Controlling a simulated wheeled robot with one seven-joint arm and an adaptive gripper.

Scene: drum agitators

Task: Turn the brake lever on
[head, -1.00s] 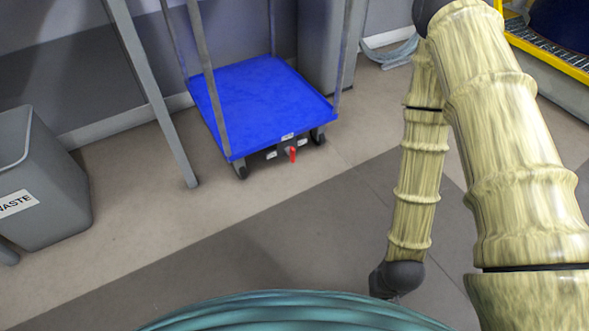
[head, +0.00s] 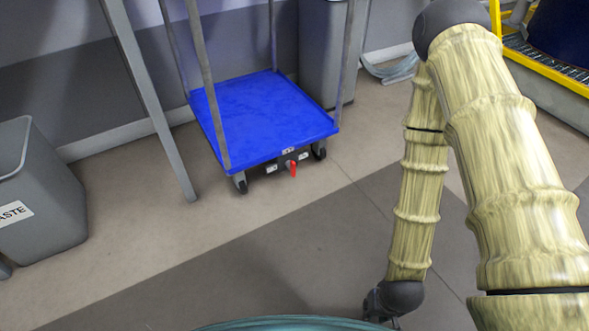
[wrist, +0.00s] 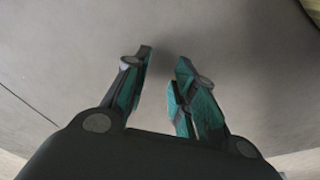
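The red brake lever (head: 293,169) hangs below the front edge of a blue cart (head: 262,112). It sits on a dark bracket between small white labels and points down. My gripper (wrist: 162,85) shows in the wrist view with its two dark and teal fingers apart and nothing between them. Only bare floor lies beyond the fingers there, and the lever is not in that view. In the head view my arm hangs down on the right, with its wrist end (head: 392,298) low near the bottom edge. It is well to the right of and nearer than the lever.
A grey waste bin (head: 45,195) stands at the left. A grey post (head: 150,100) comes down to the floor left of the cart. A yellow-edged platform (head: 545,65) is at the upper right. The floor in front of the cart is clear.

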